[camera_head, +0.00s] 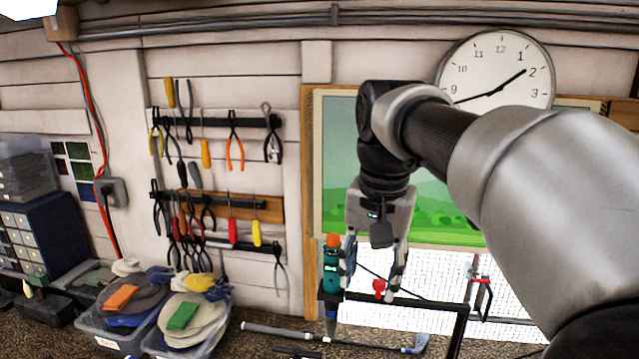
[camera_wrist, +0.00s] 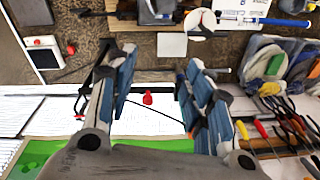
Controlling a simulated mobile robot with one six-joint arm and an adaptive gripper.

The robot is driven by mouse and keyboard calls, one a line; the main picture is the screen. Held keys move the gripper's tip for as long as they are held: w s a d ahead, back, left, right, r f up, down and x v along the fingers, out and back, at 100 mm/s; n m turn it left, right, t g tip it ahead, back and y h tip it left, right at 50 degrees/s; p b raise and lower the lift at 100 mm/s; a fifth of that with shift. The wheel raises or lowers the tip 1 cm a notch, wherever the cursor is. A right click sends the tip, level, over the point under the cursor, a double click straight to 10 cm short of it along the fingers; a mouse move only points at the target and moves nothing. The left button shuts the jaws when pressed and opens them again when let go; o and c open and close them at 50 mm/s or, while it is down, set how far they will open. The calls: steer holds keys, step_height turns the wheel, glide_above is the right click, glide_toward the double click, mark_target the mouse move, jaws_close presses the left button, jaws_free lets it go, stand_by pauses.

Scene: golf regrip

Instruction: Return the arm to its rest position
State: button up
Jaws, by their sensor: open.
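My gripper (camera_head: 371,280) hangs pointing down in front of the landscape picture, its two fingers spread apart. In the wrist view my gripper (camera_wrist: 160,60) also shows the fingers wide apart with nothing held between them. A small red knob (camera_head: 379,287) shows between the fingers in the head view, and in the wrist view the red knob (camera_wrist: 147,98) lies below and between them. A teal bottle with an orange cap (camera_head: 331,268) stands close beside the left finger; I cannot tell whether they touch.
A golf club (camera_head: 300,334) lies on the dark bench. Bins of gloves (camera_head: 190,340) and a blue drawer cabinet (camera_head: 45,235) stand at left. Pliers and screwdrivers hang on wall racks (camera_head: 230,203). A clock (camera_head: 497,70) hangs behind my arm.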

steer(key=s+d+f+n+t+b, duration=0.1)
steer(key=s+d+f+n+b, duration=0.1)
steer(key=s+f+b, duration=0.6)
steer(key=s+d+f+n+t+b, duration=0.2)
steer(key=s+f+b, duration=0.6)
steer(key=f, duration=1.4)
steer(key=s+d, duration=0.2)
steer(key=s, duration=0.3)
steer(key=shift+s+f+n, duration=0.25)
steer(key=shift+s+n, duration=0.05)
steer(key=shift+s, duration=0.05)
steer(key=shift+d, duration=0.1)
